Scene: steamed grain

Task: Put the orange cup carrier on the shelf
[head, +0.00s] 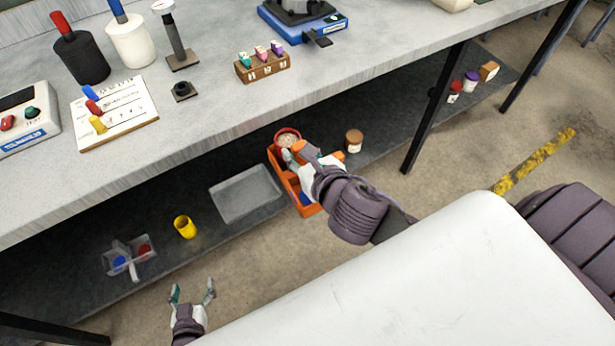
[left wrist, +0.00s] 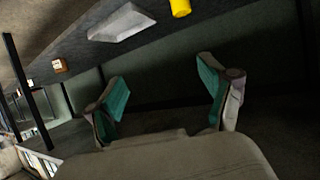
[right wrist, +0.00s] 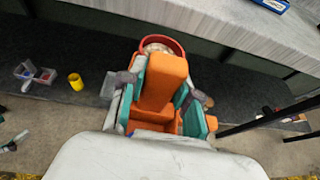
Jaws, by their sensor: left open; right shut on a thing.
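The orange cup carrier (head: 308,208) is at the front edge of the dark lower shelf (head: 385,125) in the head view. My right gripper (head: 300,158) reaches over it and covers part of it. In the right wrist view, my right gripper (right wrist: 160,98) is shut on the carrier's upright orange handle (right wrist: 163,80). A red cup with pale grain (head: 287,138) is at the carrier's far end. I cannot tell whether the carrier touches the shelf. My left gripper (head: 192,292) is open and empty, low in front of the shelf.
A grey tray (head: 245,190) lies on the shelf left of the carrier, with a yellow cup (head: 185,227) and clear divided bin (head: 130,262) farther left. A brown jar (head: 353,140) stands to its right. The worktop (head: 215,100) overhangs the shelf; a table leg (head: 435,108) stands right.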

